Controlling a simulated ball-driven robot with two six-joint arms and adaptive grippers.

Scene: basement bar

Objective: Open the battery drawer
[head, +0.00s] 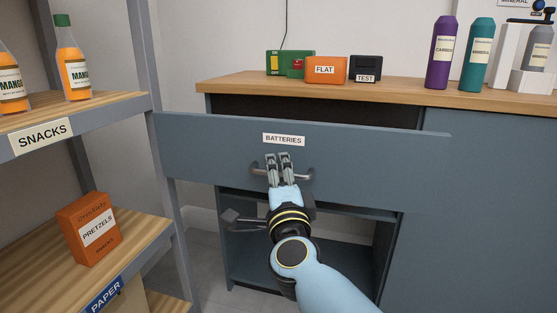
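The battery drawer (365,150) has a blue-grey front with a white BATTERIES label (284,139). Its front stands out from the cabinet, and a dark gap shows above it under the countertop, so the drawer is partly open. A grey bar handle (308,173) sits below the label. My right gripper (278,161) is at the handle's middle, its two fingers close together around the bar, which shows on both sides of them. The fingers hide the middle of the handle. My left gripper is not in view.
The wooden countertop (400,93) holds a green charger (279,62), an orange FLAT box (325,69), a black TEST box (366,68), and purple (441,52) and teal (477,55) bottles. A snack shelf (120,103) stands close at left, near the drawer's left end. An open compartment lies below.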

